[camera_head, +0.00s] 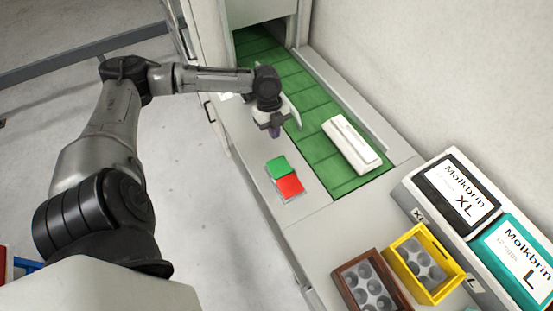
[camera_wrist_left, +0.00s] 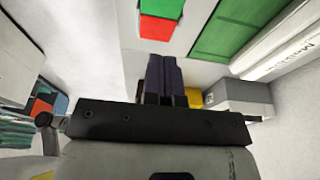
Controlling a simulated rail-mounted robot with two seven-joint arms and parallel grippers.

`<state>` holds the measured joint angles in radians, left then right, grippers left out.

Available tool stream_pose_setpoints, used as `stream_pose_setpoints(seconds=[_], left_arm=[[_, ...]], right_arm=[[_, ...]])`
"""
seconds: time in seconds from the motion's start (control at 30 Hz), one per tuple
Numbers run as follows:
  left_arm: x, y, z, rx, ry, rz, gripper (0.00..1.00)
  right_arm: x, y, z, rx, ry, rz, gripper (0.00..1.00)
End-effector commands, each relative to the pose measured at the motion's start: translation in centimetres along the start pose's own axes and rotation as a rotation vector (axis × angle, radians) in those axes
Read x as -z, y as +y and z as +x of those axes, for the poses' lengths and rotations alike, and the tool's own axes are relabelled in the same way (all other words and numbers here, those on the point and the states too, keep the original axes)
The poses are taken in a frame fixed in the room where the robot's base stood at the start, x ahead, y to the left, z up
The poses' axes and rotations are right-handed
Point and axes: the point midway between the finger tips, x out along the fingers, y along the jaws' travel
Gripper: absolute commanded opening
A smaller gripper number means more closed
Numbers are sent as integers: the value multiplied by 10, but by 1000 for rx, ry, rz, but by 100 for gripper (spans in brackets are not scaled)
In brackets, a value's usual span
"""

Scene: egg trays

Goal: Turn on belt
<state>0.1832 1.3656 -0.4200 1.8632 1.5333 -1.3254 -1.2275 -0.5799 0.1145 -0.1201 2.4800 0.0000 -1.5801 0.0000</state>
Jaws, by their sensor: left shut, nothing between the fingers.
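The green conveyor belt (camera_head: 310,105) runs along the counter with a white egg carton (camera_head: 350,145) on it. A button panel with a green button (camera_head: 278,167) and a red button (camera_head: 289,185) sits on the counter left of the belt. My left gripper (camera_head: 275,132) is shut and empty, above the counter just behind the green button, apart from it. In the left wrist view its dark fingers (camera_wrist_left: 163,75) are together, with the green button (camera_wrist_left: 161,8) and red button (camera_wrist_left: 157,28) beyond them. My right gripper is not in view.
A brown crate (camera_head: 348,272) and a yellow crate (camera_head: 398,262) with grey egg cups stand at the front right. Black XL (camera_head: 434,183) and teal L (camera_head: 488,230) cartons lie beside them. The counter around the buttons is clear. A wall borders the right side.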

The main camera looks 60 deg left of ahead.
Motion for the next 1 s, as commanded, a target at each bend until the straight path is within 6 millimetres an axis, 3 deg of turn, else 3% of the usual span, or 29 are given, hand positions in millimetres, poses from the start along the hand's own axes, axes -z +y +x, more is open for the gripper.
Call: stream_pose_setpoints(seconds=[0.37, 1.0], left_arm=[[0, 0, 7, -1, 0, -2, 0], [-4, 0, 112, -1, 1, -5, 0]], right_arm=[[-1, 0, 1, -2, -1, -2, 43], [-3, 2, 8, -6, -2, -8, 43]])
